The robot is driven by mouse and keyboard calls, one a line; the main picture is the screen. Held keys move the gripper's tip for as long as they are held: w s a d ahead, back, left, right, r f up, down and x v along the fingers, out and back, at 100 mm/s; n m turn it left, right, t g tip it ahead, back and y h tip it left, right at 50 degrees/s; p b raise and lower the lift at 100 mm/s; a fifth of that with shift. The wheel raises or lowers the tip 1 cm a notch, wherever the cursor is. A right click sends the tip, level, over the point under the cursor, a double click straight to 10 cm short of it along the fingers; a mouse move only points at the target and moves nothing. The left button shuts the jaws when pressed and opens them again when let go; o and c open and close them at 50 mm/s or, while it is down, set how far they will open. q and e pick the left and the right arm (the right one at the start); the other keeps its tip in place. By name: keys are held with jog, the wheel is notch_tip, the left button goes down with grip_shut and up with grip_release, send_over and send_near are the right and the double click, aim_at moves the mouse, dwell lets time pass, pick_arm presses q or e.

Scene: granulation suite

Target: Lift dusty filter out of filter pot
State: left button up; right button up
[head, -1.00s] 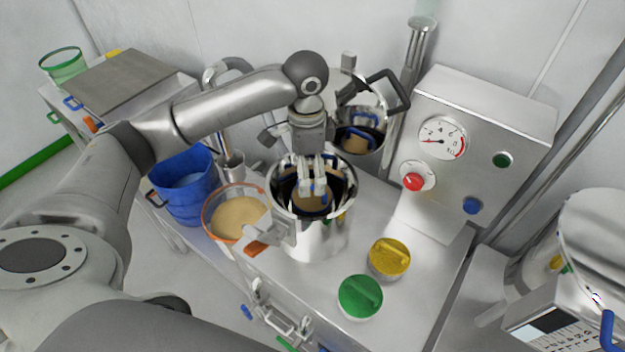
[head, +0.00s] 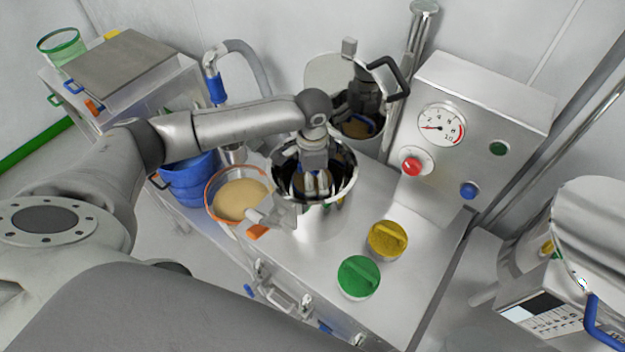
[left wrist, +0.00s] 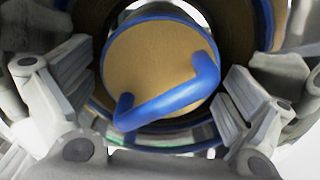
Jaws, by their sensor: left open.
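The filter pot (head: 318,222) is a shiny steel cylinder on the bench, open at the top. My left gripper (head: 315,186) points down into its mouth, with the fingers inside the rim. In the left wrist view, the dusty filter (left wrist: 150,62) is a tan disc with a blue bail handle (left wrist: 185,95) across it. The open fingers of my left gripper stand on either side of the handle, with a visible gap. In the head view, the fingers mostly hide the filter.
An orange-rimmed bowl of tan powder (head: 238,198) and a blue bucket (head: 188,182) stand left of the pot. Yellow (head: 387,240) and green (head: 358,277) knobbed discs lie to its right. A gauge panel (head: 480,125) stands behind. A black handle (head: 392,78) rises behind the pot.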

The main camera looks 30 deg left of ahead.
pick_arm(q)
jog(key=shift+f, duration=0.25)
jog(key=c, duration=0.9)
